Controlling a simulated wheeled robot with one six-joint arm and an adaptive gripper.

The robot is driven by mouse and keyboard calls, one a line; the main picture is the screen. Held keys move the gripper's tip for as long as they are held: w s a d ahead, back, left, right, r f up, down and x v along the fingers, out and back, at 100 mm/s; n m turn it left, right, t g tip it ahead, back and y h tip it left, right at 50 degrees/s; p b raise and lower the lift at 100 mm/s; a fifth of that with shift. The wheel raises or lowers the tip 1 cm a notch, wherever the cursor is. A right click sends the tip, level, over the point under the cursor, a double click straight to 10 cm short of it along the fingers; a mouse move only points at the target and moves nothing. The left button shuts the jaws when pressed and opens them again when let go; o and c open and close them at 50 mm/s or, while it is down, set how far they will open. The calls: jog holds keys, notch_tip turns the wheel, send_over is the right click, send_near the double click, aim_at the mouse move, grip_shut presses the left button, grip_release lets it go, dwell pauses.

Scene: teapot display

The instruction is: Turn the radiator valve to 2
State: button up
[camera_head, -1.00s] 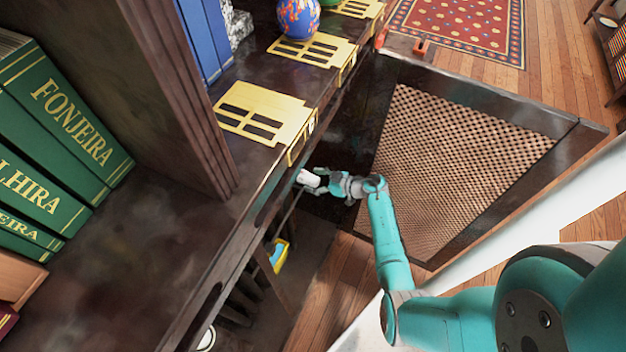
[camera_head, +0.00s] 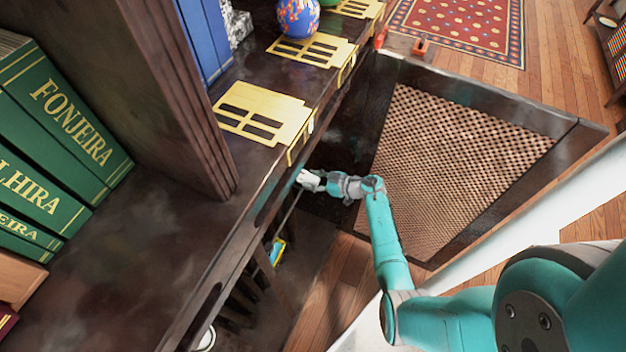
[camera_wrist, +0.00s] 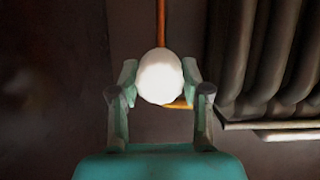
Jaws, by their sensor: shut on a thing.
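The radiator valve's white round knob (camera_wrist: 160,77) is in the middle of the wrist view. My gripper (camera_wrist: 160,84) has one finger on each side of it and is shut on it. No numbers or mark show on the knob, so its setting cannot be told. In the head view my gripper (camera_head: 314,180) reaches under the edge of the dark shelf, and a small white part of the valve knob (camera_head: 303,177) shows at its tip. The dark ribbed radiator (camera_wrist: 262,55) stands to the right of the knob in the wrist view.
A copper-coloured pipe (camera_wrist: 161,22) runs up behind the knob. The dark shelf (camera_head: 150,235) with green books (camera_head: 60,105) lies left of my arm. An open door-like panel with a woven mesh (camera_head: 450,150) is on the right. A painted ball (camera_head: 298,17) sits on the shelf top.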

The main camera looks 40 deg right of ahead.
jog(key=n+h, duration=0.1)
jog(key=n+t+h, duration=0.1)
jog(key=n, duration=0.1)
jog(key=shift+s+a+f+n, duration=0.1)
jog(key=shift+a+n, duration=0.05)
jog(key=shift+n, duration=0.15)
jog(key=n+t+h, duration=0.1)
jog(key=n, duration=0.2)
jog(key=shift+a+h, duration=0.1)
jog(key=shift+h, duration=0.3)
jog(key=n+t+h, duration=0.1)
jog(key=n+t, duration=0.1)
jog(key=n, duration=0.2)
jog(key=shift+f, duration=0.15)
jog(key=shift+f+n+t, duration=0.1)
jog(key=shift+n+t, duration=0.8)
jog(key=shift+n, duration=1.2)
